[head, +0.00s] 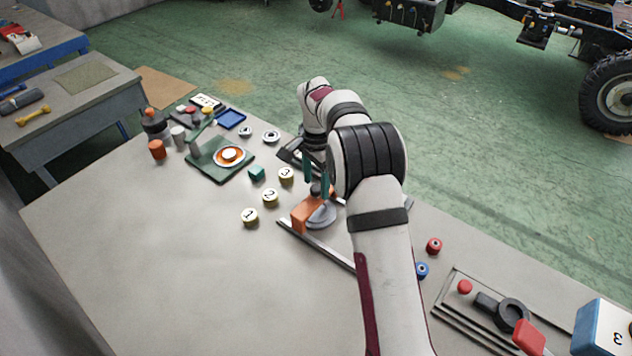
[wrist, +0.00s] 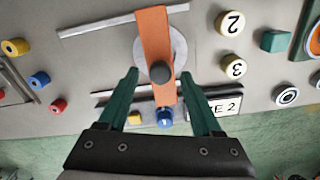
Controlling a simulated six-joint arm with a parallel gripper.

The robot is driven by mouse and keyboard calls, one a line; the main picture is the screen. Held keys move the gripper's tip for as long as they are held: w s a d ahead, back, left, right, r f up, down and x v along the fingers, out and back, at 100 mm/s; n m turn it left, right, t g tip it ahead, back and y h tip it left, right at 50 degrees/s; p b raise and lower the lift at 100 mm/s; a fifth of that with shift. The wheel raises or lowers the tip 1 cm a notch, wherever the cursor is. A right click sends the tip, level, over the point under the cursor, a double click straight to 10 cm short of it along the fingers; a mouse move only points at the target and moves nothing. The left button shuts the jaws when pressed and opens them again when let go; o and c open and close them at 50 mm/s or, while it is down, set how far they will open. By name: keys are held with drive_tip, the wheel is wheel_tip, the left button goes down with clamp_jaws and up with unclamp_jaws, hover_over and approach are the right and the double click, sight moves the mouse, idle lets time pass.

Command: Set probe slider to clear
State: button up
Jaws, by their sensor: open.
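An orange bar (head: 305,212) lies across a round grey disc (head: 322,215) between two metal rails (head: 322,250). A dark round knob (wrist: 160,74) stands on the bar in the wrist view, where the orange bar (wrist: 153,35) runs up and down over the disc (wrist: 178,55). I cannot tell for sure which part is the probe slider, and I see no readable "clear" mark. My gripper (head: 316,178) is open above the knob. In the wrist view its green fingertips (wrist: 158,74) stand on either side of the knob, with gaps; I cannot tell their height.
Numbered yellow-sided pucks (head: 270,198) and a teal cube (head: 257,173) stand left of the bar. A green plate (head: 205,168) lies farther left. Red (head: 434,245) and blue (head: 422,270) rings lie right of my arm. The front-left table is clear.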

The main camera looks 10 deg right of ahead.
drive_tip(key=shift+f, duration=0.35)
clamp_jaws()
idle(1.2)
